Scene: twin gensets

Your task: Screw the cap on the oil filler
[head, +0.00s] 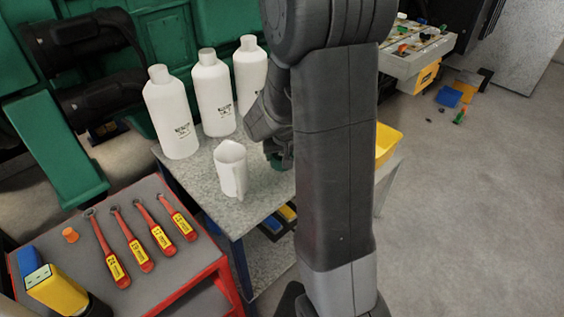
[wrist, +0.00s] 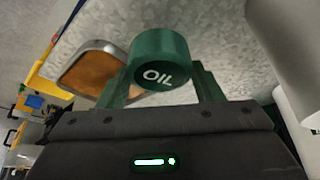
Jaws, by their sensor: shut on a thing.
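A dark green cap marked OIL (wrist: 160,62) sits between the fingertips of my gripper (wrist: 161,82) in the wrist view. The gripper is shut on it, and the lettered face is turned toward the camera. In the head view my gripper (head: 279,158) is low over the grey speckled table (head: 205,160), just right of the white jug, and is partly hidden by my arm. I cannot make out the oil filler in either view. Green machine housing (head: 165,45) stands behind the table.
Several white bottles (head: 173,112) stand at the table's back, and the white jug (head: 231,168) at its front. A red cart (head: 190,262) holds several red-handled wrenches. A yellow bin (head: 388,140) is at the right. A metal-rimmed brown item (wrist: 88,72) lies beside the cap. Floor at right is mostly clear.

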